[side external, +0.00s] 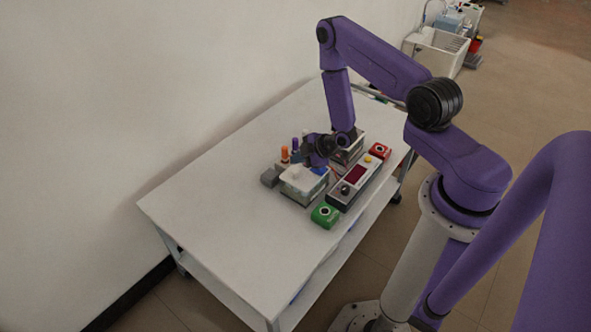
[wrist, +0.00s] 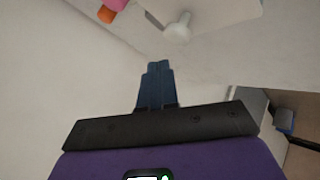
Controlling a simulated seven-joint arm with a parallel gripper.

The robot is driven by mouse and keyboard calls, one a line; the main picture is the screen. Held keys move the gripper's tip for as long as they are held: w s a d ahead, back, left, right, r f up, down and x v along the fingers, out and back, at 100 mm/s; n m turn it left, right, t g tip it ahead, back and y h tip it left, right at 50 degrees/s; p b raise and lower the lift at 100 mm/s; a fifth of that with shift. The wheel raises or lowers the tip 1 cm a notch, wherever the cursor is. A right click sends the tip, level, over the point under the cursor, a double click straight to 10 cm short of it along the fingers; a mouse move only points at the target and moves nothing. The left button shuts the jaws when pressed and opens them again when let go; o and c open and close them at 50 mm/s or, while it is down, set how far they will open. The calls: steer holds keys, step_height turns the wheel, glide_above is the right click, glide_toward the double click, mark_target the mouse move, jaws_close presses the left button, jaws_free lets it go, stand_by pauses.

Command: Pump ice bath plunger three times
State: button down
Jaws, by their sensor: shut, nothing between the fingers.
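The ice bath (side external: 303,186) is a white, clear-sided box on the table in the side view. A pale knob, which looks like the plunger top (wrist: 178,29), shows in the wrist view above and slightly right of my fingertips. My gripper (wrist: 157,66) is shut and empty, its dark blue fingers together and apart from the knob in the picture. In the side view my gripper (side external: 309,163) is low, over or just behind the bath. The exact gap between fingers and plunger cannot be told.
A control box with a red display (side external: 356,174) stands right of the bath, between a green button box (side external: 325,215) and a red button box (side external: 380,150). Orange and blue-topped tubes (side external: 285,154) stand behind the bath. A grey block (side external: 269,178) is at its left. The table's left part (side external: 215,200) is clear.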

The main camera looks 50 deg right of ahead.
mark_target(298, 171)
steer(key=shift+r, duration=2)
steer(key=shift+r, duration=0.1)
stand_by(1.0)
step_height(298, 171, up, 4)
steer(key=shift+f, duration=0.2)
stand_by(0.3)
steer(key=shift+f, duration=4.4)
steer(key=shift+f, duration=0.1)
steer(key=shift+f, duration=0.35)
